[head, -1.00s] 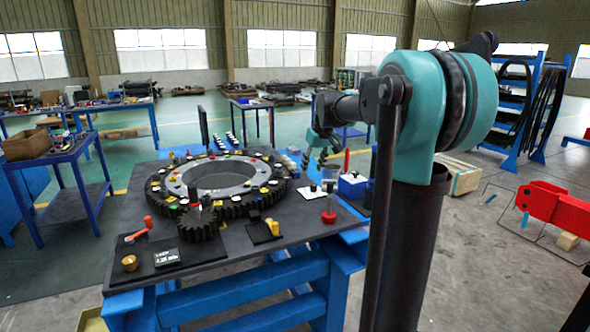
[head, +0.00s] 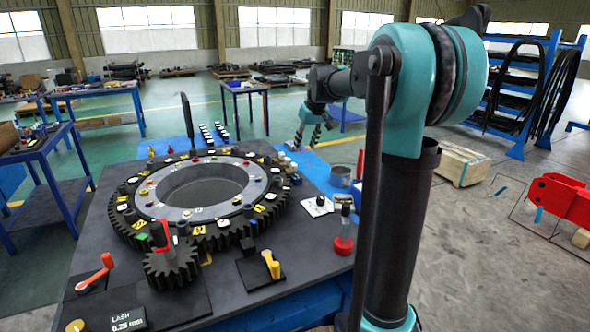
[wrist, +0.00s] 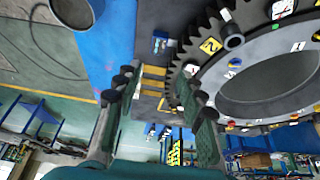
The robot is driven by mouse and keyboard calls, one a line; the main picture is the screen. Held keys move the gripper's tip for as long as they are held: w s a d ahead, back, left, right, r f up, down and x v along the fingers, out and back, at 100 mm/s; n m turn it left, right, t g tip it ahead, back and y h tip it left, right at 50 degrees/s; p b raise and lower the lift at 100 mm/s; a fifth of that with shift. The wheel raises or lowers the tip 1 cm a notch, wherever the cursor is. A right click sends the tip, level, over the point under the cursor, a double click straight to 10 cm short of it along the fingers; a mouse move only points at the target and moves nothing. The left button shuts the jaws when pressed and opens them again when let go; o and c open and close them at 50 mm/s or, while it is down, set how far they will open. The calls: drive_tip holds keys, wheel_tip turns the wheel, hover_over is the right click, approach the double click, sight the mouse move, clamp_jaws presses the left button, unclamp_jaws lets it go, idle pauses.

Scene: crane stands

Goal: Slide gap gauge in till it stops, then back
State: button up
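A large dark ring gear (head: 125,222) with numbered tags lies on the grey table (head: 225,290). A small dark pinion (head: 172,268) sits at its near left edge, and a red upright piece (head: 160,236) stands by it. A small yellow-handled piece (head: 271,264) stands on a black block right of the pinion; I cannot tell whether it is the gap gauge. A sign (head: 128,321) reads LASH with a value in mm. My gripper (head: 309,132) is beyond the table's far right side, open and empty. In the wrist view its spread fingers (wrist: 158,88) have nothing between them.
A red-orange crank (head: 95,272) is at the table's left. A red-based clear cylinder (head: 343,232) and a grey can (head: 341,176) stand on the right. A thin dark upright plate (head: 187,122) rises behind the ring.

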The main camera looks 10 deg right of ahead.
approach(297, 177)
drive_tip(key=x, duration=0.9)
drive_tip(key=shift+w+r, duration=0.1)
drive_tip(key=shift+w, duration=0.05)
clamp_jaws()
